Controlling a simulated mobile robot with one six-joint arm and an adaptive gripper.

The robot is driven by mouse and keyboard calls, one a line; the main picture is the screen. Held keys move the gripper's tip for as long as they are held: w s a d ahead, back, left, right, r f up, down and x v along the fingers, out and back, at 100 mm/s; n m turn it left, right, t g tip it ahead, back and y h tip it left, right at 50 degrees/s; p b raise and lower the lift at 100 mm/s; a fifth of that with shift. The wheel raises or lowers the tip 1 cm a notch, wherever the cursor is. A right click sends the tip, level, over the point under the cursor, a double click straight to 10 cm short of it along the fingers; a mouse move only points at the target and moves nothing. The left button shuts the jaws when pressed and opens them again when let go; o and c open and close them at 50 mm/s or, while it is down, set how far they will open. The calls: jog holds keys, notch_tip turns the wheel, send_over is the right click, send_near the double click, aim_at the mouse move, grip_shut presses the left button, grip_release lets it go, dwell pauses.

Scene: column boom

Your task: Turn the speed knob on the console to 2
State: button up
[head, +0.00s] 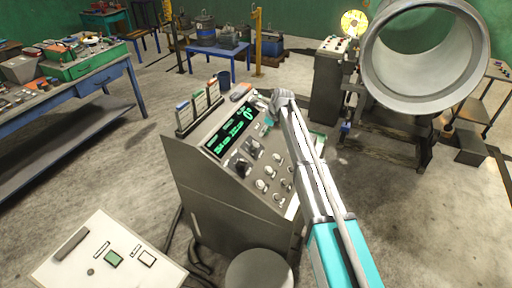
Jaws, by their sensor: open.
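The grey console (185,175) stands in the middle of the head view, its sloped panel facing up. A dark display (231,132) with green characters is at the panel's upper part. Below it are two larger dark knobs, a lower-left knob (243,168) and an upper-right knob (254,148). I cannot read their labels or settings, nor tell which is the speed knob. My gripper (266,108) is small at the far end of my arm, by the panel's upper right edge. It is open and appears empty; its fingertips are hard to make out.
Several small round controls (265,184) line the lower panel. Upright coloured holders (198,101) stand along the console's upper left edge. A pale control box (108,255) is at lower left, a blue workbench (90,80) at left. A large metal pipe (425,55) is at upper right.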

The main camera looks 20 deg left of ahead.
aim_at(256, 145)
jog(key=shift+b+x, duration=5.5)
jog(key=shift+x, duration=0.75)
jog(key=c, duration=1.2)
jog(key=shift+o, duration=0.2)
